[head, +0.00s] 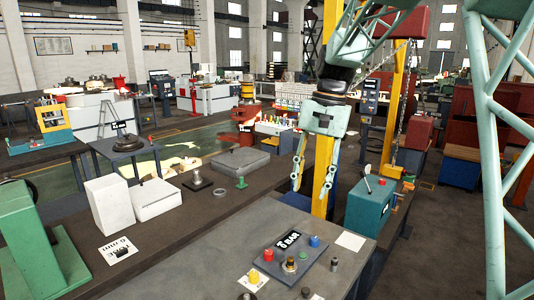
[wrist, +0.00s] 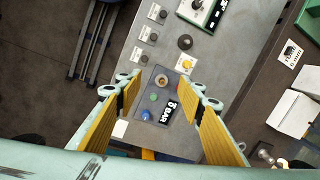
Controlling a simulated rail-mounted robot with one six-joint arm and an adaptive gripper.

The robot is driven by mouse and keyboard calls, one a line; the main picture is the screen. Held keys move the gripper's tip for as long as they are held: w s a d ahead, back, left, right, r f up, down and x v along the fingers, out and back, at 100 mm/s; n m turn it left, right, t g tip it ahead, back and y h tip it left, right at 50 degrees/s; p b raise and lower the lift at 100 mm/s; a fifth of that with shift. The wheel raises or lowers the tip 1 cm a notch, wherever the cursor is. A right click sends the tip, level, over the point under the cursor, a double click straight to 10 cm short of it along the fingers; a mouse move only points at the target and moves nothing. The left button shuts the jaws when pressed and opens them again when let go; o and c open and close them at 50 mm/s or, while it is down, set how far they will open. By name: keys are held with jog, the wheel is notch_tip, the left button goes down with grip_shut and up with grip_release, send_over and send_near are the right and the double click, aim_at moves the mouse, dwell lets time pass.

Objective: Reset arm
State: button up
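My gripper (head: 311,186) hangs from the pale green arm in the head view, fingers pointing down, above the far edge of the grey bench. It also shows in the wrist view (wrist: 161,88), its two yellow-padded fingers spread wide with nothing between them. Below them, apart from the fingers, the wrist view shows a dark panel (wrist: 157,110) with a "8 BAR" label, coloured buttons and a brass knob. The same panel (head: 274,262) lies at the front of the head view.
The grey bench (head: 225,247) also bears small knobs and cards. White boxes (head: 110,205) and a green machine (head: 42,245) stand at left. A chain (head: 404,95) hangs behind.

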jog(key=s+d+r+n+t+b, duration=0.1)
jog(key=s+d+r, duration=0.15)
jog(key=s, duration=0.85)
jog(key=s+d+r+n+t+b, duration=0.1)
jog(key=s+d+r, duration=0.15)
jog(key=s, duration=0.85)
jog(key=s+d+f+n+t+b, duration=0.1)
jog(key=s+f, duration=0.2)
jog(key=s, duration=0.8)
jog(key=s+d+f+n+t+h+b, duration=0.1)
jog(key=s+d+f, duration=0.1)
jog(key=s, duration=0.9)
jog(key=shift+s+d+f+n+h+b, duration=0.3)
jog(key=shift+s+f, duration=0.1)
jog(key=shift+f, duration=0.15)
